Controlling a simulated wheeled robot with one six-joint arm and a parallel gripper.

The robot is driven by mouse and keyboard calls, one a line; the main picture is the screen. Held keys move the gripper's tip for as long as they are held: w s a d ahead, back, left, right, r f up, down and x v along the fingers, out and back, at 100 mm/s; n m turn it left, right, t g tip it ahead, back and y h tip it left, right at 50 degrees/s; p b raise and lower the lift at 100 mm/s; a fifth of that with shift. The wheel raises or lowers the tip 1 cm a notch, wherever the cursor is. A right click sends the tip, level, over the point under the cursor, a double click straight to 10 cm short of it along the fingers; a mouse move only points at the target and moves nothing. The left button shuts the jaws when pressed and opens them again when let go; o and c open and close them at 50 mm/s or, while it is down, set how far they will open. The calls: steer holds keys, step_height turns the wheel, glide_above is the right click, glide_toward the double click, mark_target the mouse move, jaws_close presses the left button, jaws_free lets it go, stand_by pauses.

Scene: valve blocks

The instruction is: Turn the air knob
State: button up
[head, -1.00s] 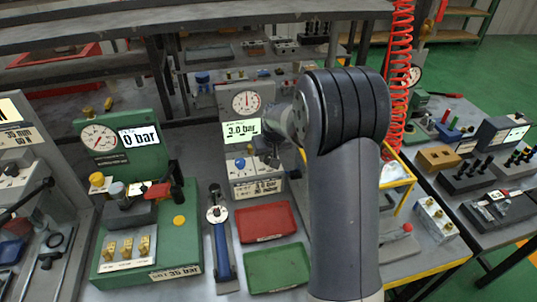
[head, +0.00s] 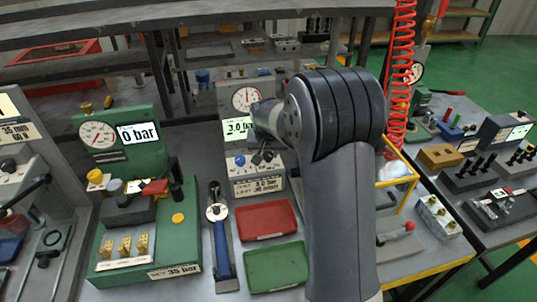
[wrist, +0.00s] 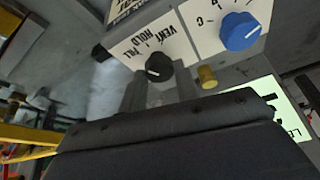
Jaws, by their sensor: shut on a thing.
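The grey pressure panel (head: 228,100) stands at the back middle, with a round gauge (head: 246,98) and a lit display (head: 237,129) reading 3.0. In the wrist view, a small black knob (wrist: 158,67) with a white pointer line sits on a white plate marked VENT, HOLD, FILL. My gripper (wrist: 158,80) has its two grey fingers on either side of this knob and is shut on it. The gripper also shows in the head view (head: 263,157) at the panel's lower front, where it hides the black knob.
A blue knob (wrist: 240,31) on a numbered plate and a brass fitting (wrist: 207,77) sit beside the black knob. Red (head: 265,219) and green (head: 276,266) trays lie before the panel. A green gauge stand (head: 150,225) is left, and a red coiled hose (head: 399,75) hangs right.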

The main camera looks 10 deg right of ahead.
steer(key=shift+a+m+g+h+b, duration=0.1)
steer(key=shift+m+g+h+b, duration=0.2)
steer(key=shift+m+b, duration=0.6)
steer(key=shift+a+m+g+h+b, duration=0.1)
steer(key=shift+m+h+b, duration=0.3)
steer(key=shift+m, duration=1)
steer(key=o, duration=1)
steer(key=shift+r, duration=0.1)
steer(key=v, duration=1)
steer(key=shift+a+r, duration=0.2)
steer(key=shift+r, duration=0.05)
